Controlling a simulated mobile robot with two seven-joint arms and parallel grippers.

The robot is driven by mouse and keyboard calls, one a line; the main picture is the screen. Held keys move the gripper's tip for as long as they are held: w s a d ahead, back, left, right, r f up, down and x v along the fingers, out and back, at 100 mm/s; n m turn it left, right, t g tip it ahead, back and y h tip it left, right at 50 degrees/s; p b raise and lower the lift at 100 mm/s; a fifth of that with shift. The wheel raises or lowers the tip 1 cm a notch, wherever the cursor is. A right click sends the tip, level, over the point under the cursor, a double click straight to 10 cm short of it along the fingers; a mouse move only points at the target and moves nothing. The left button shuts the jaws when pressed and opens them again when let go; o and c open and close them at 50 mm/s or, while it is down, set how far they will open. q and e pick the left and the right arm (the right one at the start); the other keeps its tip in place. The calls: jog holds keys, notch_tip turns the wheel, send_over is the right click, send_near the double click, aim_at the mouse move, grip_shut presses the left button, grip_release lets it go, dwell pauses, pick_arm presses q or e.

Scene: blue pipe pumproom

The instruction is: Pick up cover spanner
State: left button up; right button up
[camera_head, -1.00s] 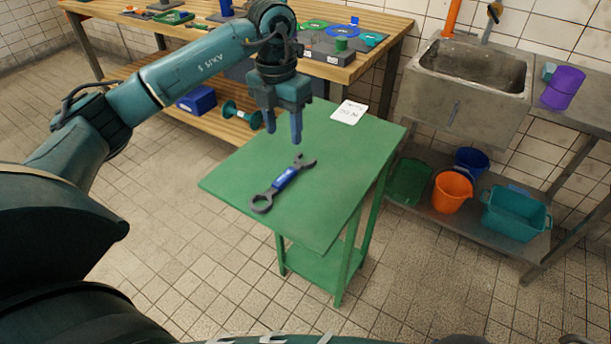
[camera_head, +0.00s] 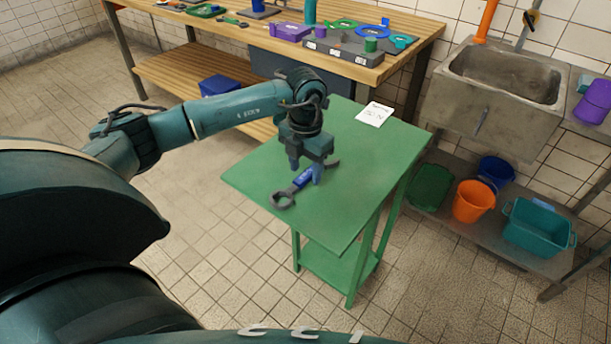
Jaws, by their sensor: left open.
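The cover spanner (camera_head: 283,199) lies flat on the green table (camera_head: 340,217). It is dark grey with a ring end toward the lower left and a blue middle part; its far end shows partly beyond my gripper. My left gripper (camera_head: 306,175) is low over the spanner's blue handle, fingers pointing down, one on each side of it in the picture. It is open. I cannot tell whether the fingers touch the spanner or the table. My right gripper is not in view.
A white card (camera_head: 374,114) lies at the table's back. Behind stands a wooden workbench (camera_head: 222,33) with coloured parts. At right are a sink (camera_head: 505,75) and a lower shelf with an orange bucket (camera_head: 472,202) and a teal tub (camera_head: 538,228). Tiled floor at front is clear.

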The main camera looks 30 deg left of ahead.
pick_arm(q)
jog(key=shift+f, duration=0.5)
grip_shut()
